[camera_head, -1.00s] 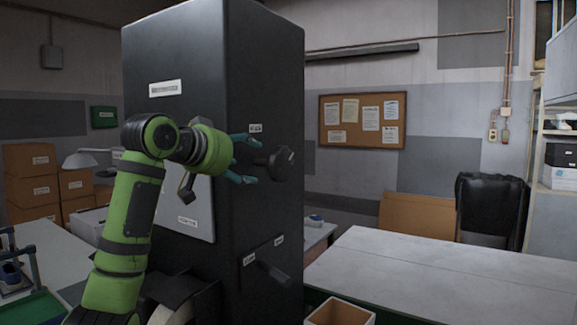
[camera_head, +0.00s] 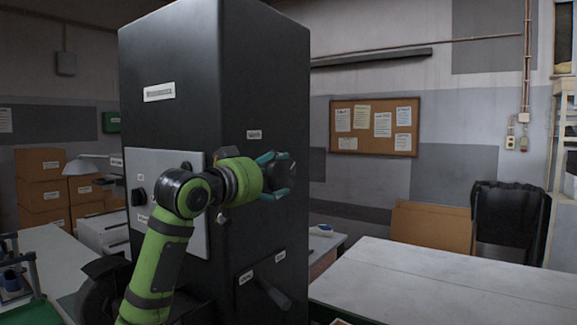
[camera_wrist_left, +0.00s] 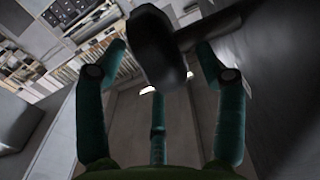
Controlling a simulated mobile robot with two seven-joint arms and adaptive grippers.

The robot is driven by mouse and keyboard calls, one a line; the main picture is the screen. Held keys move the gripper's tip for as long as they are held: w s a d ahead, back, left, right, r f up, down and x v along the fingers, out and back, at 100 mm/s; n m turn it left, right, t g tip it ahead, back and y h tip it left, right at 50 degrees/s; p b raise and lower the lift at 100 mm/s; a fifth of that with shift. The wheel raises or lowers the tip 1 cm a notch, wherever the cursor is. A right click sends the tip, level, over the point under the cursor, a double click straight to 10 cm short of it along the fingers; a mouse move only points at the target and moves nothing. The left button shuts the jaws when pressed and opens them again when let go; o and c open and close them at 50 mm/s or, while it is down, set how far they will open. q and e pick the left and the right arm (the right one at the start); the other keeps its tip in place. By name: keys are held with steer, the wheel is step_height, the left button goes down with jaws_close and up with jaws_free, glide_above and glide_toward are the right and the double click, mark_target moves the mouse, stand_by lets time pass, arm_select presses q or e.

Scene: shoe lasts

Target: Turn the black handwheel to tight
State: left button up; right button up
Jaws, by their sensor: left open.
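The black handwheel (camera_head: 282,173) sticks out from the right side face of the tall dark cabinet (camera_head: 265,75). My left gripper (camera_head: 277,176) has its teal fingers open, above and below the handwheel, which is partly hidden by them. In the left wrist view the handwheel (camera_wrist_left: 157,48) is a dark, blurred shape ahead of and between the spread fingers (camera_wrist_left: 160,90). No firm grip on it shows, and I cannot tell whether any finger touches it. My right gripper is not in view.
A black lever (camera_head: 272,294) sits low on the same cabinet face. A light panel (camera_head: 143,165) with a black knob (camera_head: 138,196) is on the front face. A pale table (camera_head: 430,285) stands to the right, with open space above it.

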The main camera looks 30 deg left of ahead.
mark_target(283, 169)
arm_select(q)
steer(key=w, duration=0.1)
steer(key=w+p, duration=0.2)
steer(key=shift+d+r, duration=0.3)
steer(key=shift+w+f, duration=0.3)
steer(key=shift+w, duration=0.2)
steer(key=shift+s+r, duration=0.1)
steer(key=shift+s, duration=0.05)
steer(key=c, duration=1.2)
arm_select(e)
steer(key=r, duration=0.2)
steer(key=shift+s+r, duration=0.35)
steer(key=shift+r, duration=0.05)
arm_select(q)
steer(key=shift+o, duration=0.2)
steer(key=shift+r, duration=0.1)
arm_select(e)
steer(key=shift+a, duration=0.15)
arm_select(q)
steer(key=shift+g, duration=0.5)
steer(key=g, duration=0.3)
steer(key=shift+y, duration=0.4)
steer(key=shift+w+d+f+g, duration=0.1)
steer(key=shift+w+g, duration=0.05)
steer(key=shift+g, duration=0.6)
steer(key=shift+w+f+g, duration=0.1)
steer(key=shift+g, duration=0.65)
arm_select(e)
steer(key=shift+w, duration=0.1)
